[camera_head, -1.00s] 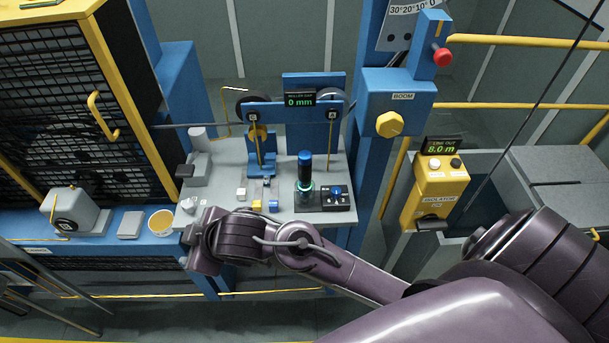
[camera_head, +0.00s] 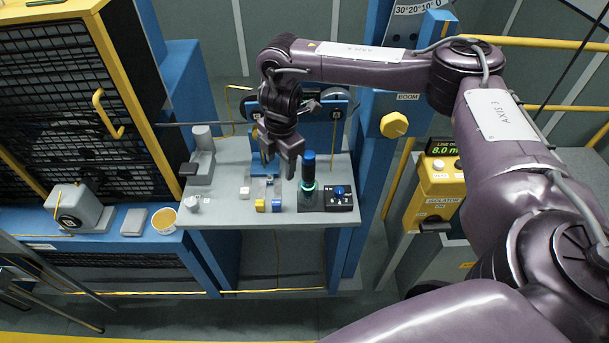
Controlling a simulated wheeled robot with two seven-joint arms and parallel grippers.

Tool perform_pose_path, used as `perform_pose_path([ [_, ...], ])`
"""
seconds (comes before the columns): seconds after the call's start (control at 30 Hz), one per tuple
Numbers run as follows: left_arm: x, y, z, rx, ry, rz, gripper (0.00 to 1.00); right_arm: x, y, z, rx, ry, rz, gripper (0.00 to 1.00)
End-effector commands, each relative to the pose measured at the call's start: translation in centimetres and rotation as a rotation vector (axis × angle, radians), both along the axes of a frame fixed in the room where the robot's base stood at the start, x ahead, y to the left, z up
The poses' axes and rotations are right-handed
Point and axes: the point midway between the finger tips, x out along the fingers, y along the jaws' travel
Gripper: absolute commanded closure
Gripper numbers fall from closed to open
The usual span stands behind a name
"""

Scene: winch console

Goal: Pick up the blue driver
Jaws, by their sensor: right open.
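The blue driver (camera_head: 308,171), a dark upright cylinder with a blue top, stands in a holder with a glowing green ring (camera_head: 308,187) on the grey bench. My right gripper (camera_head: 280,163) hangs fingers down just left of the driver's upper part, in front of the blue roller stand. It is open and nothing shows between its fingers. Whether it touches the driver cannot be told from this angle. My left gripper is not in view.
A black control box with a blue knob (camera_head: 339,194) sits right of the holder. Small white, yellow and blue blocks (camera_head: 261,205) lie left of it. A grey clamp (camera_head: 201,155) stands further left. The grey bench (camera_head: 225,215) is clear at its front.

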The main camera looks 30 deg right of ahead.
Motion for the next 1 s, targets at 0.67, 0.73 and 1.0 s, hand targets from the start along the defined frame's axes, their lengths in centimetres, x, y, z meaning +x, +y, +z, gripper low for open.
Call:
perform_pose_path([
  [0.67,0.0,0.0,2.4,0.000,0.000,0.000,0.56,-1.2,-7.2,-0.2,-0.042,0.075,-0.173,0.43],
  [0.73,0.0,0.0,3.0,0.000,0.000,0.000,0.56,-1.4,-7.4,-1.4,-0.042,0.074,-0.172,0.43],
  [1.0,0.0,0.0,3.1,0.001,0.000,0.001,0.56,-1.2,-7.3,-3.6,-0.039,0.070,-0.172,0.43],
])
